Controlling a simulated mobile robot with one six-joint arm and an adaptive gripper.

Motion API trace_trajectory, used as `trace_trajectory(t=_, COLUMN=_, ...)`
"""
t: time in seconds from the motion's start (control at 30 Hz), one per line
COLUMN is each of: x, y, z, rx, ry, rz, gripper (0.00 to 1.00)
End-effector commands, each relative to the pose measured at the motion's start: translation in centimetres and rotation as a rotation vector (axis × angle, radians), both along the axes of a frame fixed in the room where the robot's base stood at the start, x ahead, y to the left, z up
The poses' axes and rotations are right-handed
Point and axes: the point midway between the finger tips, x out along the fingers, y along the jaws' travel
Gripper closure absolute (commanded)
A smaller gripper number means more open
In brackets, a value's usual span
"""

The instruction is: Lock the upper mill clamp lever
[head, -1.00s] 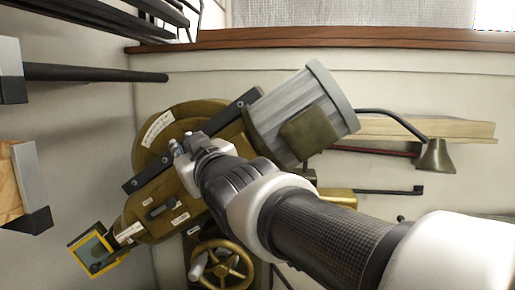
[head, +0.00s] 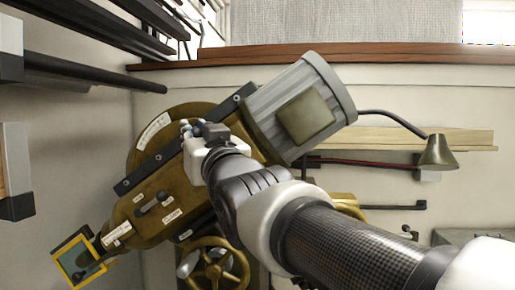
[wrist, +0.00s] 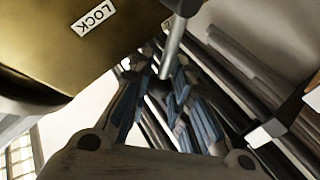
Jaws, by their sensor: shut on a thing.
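The brass-coloured mill head (head: 150,215) is tilted on its column, with a grey motor (head: 312,108) at its upper right. My gripper (head: 188,130) is against the head's face beside the dark bar. In the wrist view, the upper clamp lever (wrist: 174,42) is a grey rod coming down from a round hub, its end between my blue-padded fingers (wrist: 160,88). My gripper is shut on it. A white LOCK label (wrist: 93,18) is on the brass body left of the lever. In the head view my gripper hides the lever.
A small dark lever (head: 152,202) is lower on the head. A brass handwheel (head: 213,265) is below, and a yellow-framed display (head: 80,258) at lower left. A lamp (head: 438,153) and wooden shelf (head: 420,138) are at right. Dark rails (head: 80,70) run along the upper left.

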Motion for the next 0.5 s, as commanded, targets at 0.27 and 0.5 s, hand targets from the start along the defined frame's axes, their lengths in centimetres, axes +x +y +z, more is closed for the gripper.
trace_trajectory(t=0.27, x=0.04, y=0.08, z=-0.16, rx=-0.002, ry=0.005, rz=0.001, gripper=1.00)
trace_trajectory(t=0.5, x=0.06, y=0.06, z=-0.17, rx=-0.003, ry=0.004, rz=0.000, gripper=0.71)
